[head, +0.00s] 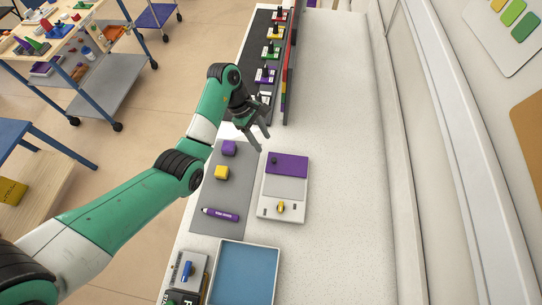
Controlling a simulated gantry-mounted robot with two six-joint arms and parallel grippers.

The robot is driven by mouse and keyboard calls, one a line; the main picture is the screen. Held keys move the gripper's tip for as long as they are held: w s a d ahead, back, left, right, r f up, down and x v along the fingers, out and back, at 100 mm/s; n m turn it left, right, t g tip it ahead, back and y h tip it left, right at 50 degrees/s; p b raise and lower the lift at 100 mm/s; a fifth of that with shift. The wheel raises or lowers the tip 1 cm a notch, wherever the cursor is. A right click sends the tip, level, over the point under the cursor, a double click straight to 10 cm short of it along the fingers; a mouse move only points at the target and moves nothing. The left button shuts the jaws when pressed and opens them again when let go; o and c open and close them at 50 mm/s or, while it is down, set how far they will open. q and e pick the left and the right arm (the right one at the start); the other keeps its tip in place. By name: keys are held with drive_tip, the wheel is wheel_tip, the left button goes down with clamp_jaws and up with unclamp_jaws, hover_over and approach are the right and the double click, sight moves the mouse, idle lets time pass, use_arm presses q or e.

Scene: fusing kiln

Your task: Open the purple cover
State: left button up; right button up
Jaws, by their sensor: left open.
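The purple cover (291,164) lies flat over the far end of a white box (264,203) on the pale worktop. A small dark knob (274,160) stands near the cover's left side. A light grey panel (285,189) and a yellow knob (281,207) are on the nearer part of the box. My left gripper (262,143) is open and empty, just beyond and left of the cover, apart from it. Its fingers point down toward the worktop. My right gripper is out of view.
A grey mat (236,186) left of the box holds a purple cube (229,148), a yellow cube (221,173) and a purple marker (221,214). A blue tray (275,246) lies nearer. A rack of coloured stamps (266,75) stands behind. The worktop right of the box is clear.

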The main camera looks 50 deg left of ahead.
sight(273, 159)
use_arm(q)
drive_tip(key=b+x, duration=0.1)
drive_tip(key=x, duration=0.8)
drive_tip(key=shift+r, duration=0.1)
clamp_jaws()
drive_tip(key=shift+r, duration=0.1)
idle(0.9)
